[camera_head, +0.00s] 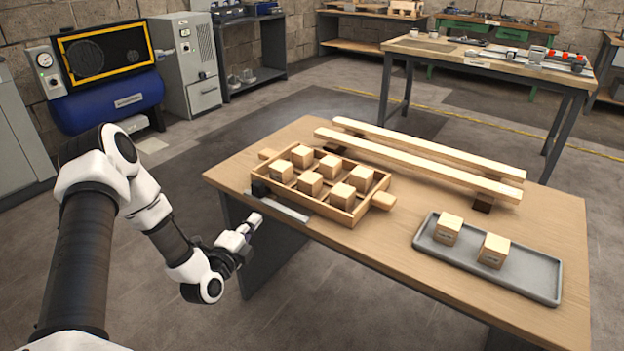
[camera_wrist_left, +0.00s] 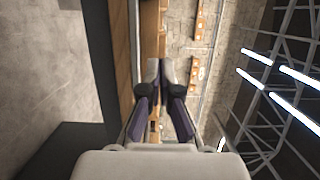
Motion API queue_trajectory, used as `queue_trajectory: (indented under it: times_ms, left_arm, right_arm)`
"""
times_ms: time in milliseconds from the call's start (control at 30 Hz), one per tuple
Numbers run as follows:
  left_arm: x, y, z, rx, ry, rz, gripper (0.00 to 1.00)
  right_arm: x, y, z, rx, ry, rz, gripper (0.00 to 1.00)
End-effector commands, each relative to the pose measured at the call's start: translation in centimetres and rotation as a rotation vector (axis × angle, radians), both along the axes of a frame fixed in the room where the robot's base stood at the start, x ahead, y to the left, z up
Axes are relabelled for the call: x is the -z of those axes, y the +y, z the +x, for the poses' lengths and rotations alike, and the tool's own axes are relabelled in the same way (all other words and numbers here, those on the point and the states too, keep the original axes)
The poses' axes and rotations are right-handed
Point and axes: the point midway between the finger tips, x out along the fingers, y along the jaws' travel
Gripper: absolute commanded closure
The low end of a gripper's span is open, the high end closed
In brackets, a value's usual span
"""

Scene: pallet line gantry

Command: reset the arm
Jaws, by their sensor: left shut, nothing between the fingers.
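My left gripper (camera_head: 250,222) is beside the near left edge of the wooden table, in front of the wooden tray. Its fingers are together and hold nothing; they also show shut in the left wrist view (camera_wrist_left: 163,70). My left arm comes in from the left, bent at the elbow. The wooden tray (camera_head: 352,217) has handles and holds several wooden blocks in its compartments. My right gripper is in neither view.
A grey tray (camera_head: 530,284) with two wooden blocks (camera_head: 447,228) lies at the table's right. Two long wooden rails (camera_head: 415,163) run along the back of the table (camera_head: 400,258). A blue compressor (camera_head: 110,100) and grey cabinet (camera_head: 188,65) stand behind my left arm. Open floor lies left of the table.

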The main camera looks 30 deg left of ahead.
Motion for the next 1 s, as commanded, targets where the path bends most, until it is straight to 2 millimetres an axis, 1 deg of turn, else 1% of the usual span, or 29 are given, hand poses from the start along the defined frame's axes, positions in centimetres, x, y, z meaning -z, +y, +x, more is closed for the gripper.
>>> queue_trajectory:
  times_ms: [167, 200, 233, 267, 333, 367, 400, 433, 467, 500, 567, 600, 633, 667, 700, 767, 800, 900, 1000]
  left_arm:
    - [-0.1, 0.0, 0.0, 0.000, 0.003, 0.001, 1.00]
    - [-0.4, -0.2, -0.1, 0.006, 0.011, 0.002, 1.00]
    - [-0.8, -0.8, 0.0, 0.022, 0.021, 0.010, 1.00]
    - [-1.3, -1.9, 0.3, 0.049, 0.033, 0.022, 1.00]
    - [-2.0, -5.8, 0.7, 0.140, 0.084, 0.049, 1.00]
    - [-2.0, -7.9, 0.5, 0.183, 0.124, 0.060, 1.00]
    - [-1.4, -11.1, -0.1, 0.243, 0.208, 0.065, 1.00]
    - [-0.5, -13.5, -1.0, 0.283, 0.291, 0.034, 1.00]
    - [0.7, -15.7, -2.4, 0.312, 0.386, -0.018, 1.00]
    - [2.4, -18.3, -4.6, 0.324, 0.523, -0.118, 1.00]
    - [4.7, -21.2, -8.8, 0.279, 0.737, -0.291, 1.00]
    - [6.1, -22.4, -11.9, 0.201, 0.876, -0.416, 1.00]
    - [6.9, -23.0, -14.2, 0.123, 0.966, -0.505, 1.00]
    - [7.6, -23.3, -16.5, 0.030, 1.044, -0.591, 1.00]
    - [8.3, -23.4, -19.2, -0.115, 1.126, -0.701, 1.00]
    - [9.1, -23.0, -22.8, -0.362, 1.199, -0.858, 1.00]
    - [9.4, -22.5, -24.6, -0.533, 1.210, -0.958, 1.00]
    - [9.4, -21.6, -27.8, -0.893, 1.168, -1.157, 1.00]
    - [9.5, -21.5, -28.7, -1.074, 1.107, -1.268, 1.00]
  right_arm:
    - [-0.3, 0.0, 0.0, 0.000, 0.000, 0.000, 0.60]
    - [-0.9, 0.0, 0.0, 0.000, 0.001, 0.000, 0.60]
    - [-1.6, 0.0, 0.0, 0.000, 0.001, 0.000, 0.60]
    - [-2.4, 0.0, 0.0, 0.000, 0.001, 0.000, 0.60]
    - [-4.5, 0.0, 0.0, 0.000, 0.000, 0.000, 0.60]
    - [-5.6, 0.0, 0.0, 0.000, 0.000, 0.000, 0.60]
    - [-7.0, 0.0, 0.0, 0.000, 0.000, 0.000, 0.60]
    - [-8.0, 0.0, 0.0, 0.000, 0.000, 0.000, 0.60]
    - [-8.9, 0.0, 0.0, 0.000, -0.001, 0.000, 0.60]
    - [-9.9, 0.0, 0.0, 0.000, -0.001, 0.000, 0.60]
    - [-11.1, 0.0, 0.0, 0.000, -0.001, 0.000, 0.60]
    - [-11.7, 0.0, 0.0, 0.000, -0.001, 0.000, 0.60]
    - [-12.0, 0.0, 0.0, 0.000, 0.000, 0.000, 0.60]
    - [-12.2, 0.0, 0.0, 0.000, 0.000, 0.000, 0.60]
    - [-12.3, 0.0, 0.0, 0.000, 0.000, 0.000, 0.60]
    - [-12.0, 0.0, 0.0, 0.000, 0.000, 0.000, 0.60]
    - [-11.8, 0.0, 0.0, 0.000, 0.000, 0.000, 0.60]
    - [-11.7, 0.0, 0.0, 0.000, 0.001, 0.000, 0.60]
    - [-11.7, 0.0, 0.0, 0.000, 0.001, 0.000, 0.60]
